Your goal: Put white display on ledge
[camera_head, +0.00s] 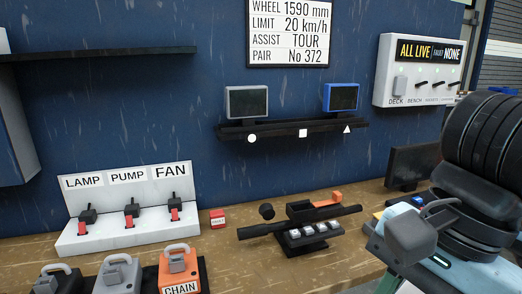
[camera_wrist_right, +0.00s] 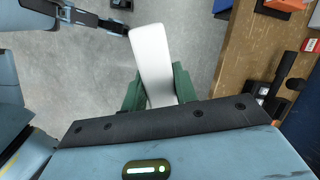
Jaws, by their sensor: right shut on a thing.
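The white display (camera_wrist_right: 152,55) is seen in the right wrist view as a plain pale slab. My right gripper (camera_wrist_right: 158,88) is shut on it, with a green finger on each side, above a grey floor. In the head view a green finger shows at the bottom right edge, and most of this gripper is out of frame. The black ledge (camera_head: 290,128) is on the blue wall, marked with a circle, a square and a triangle. A grey-framed display (camera_head: 246,102) stands above the circle and a blue-framed display (camera_head: 341,97) above the triangle. The space above the square is empty.
Below the ledge, a black stand with a bar (camera_head: 300,230) is on the wooden bench. A LAMP, PUMP, FAN switch panel (camera_head: 125,208) stands at left, near an orange CHAIN block (camera_head: 179,272). Black tyre-like rings (camera_head: 485,140) crowd the right. A white status box (camera_head: 420,70) hangs upper right.

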